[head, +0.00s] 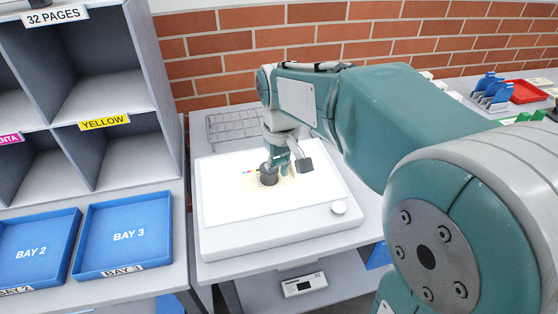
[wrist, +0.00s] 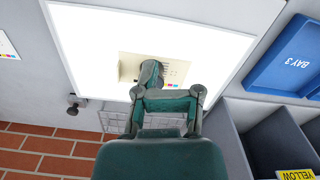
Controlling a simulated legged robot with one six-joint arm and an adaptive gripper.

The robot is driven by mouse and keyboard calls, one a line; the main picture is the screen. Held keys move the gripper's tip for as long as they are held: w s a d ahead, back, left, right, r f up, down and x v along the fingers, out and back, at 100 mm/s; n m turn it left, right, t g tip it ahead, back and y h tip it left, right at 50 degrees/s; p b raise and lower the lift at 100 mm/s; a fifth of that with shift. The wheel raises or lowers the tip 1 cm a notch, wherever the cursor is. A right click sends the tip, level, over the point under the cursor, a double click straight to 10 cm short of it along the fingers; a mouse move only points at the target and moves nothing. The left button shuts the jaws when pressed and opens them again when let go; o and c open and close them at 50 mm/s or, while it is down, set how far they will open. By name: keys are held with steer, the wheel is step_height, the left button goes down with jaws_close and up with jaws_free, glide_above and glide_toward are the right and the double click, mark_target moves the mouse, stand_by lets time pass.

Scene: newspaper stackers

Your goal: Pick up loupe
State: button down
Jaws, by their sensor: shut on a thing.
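The loupe (head: 268,177) is a small dark grey cylinder standing at a cream printed sheet (wrist: 130,65) on the lit light table (head: 215,215). My gripper (head: 279,164) is low over the panel and shut on the loupe. In the wrist view the loupe (wrist: 151,72) shows beyond the gripper (wrist: 165,92), in front of the sheet. The gripper's body hides part of the grip. I cannot tell whether the loupe's base touches the sheet.
A wire rack (head: 232,124) lies behind the light table, before a brick wall (head: 220,60). At left are blue trays (head: 124,233) and grey shelves (head: 85,100). A red tray (head: 528,91) stands far right.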

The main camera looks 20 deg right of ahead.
steer(key=shift+s+a+r, duration=0.1)
steer(key=shift+s+r, duration=0.15)
steer(key=shift+s, duration=0.25)
steer(key=shift+s+a+r, duration=0.1)
steer(key=shift+s+r, duration=0.1)
steer(key=shift+s, duration=0.3)
steer(key=shift+c, duration=1.4)
jaws_free()
